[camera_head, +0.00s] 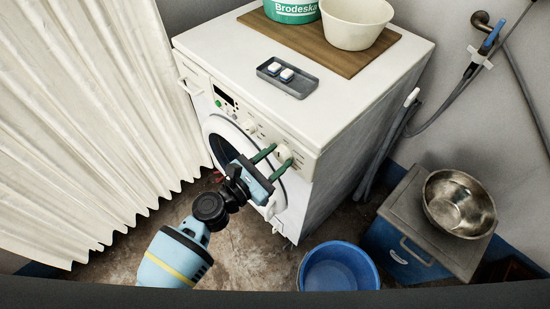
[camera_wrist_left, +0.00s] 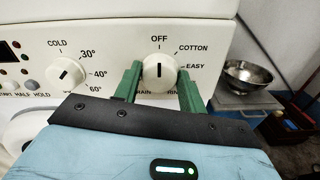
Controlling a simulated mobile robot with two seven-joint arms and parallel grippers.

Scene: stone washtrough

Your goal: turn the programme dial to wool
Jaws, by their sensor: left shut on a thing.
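The programme dial (camera_wrist_left: 158,72) is a round white knob on the washing machine's front panel, with OFF above it and COTTON and EASY to its upper right. Its dark mark stands about upright, towards OFF. Lower labels are partly covered by my gripper, and I cannot read a wool label. In the head view the dial (camera_head: 284,152) is at the panel's right end. My left gripper (camera_head: 278,157) has its green fingers on either side of the dial, shut on it. My right gripper is not in view.
A temperature dial (camera_wrist_left: 66,74) sits left of the programme dial. The washing machine (camera_head: 215,45) carries a grey tray (camera_head: 301,90) with two tablets and a wooden board (camera_head: 310,45). A blue basin (camera_head: 340,270) and a metal bowl (camera_head: 460,203) stand at the right. A curtain (camera_head: 90,120) hangs left.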

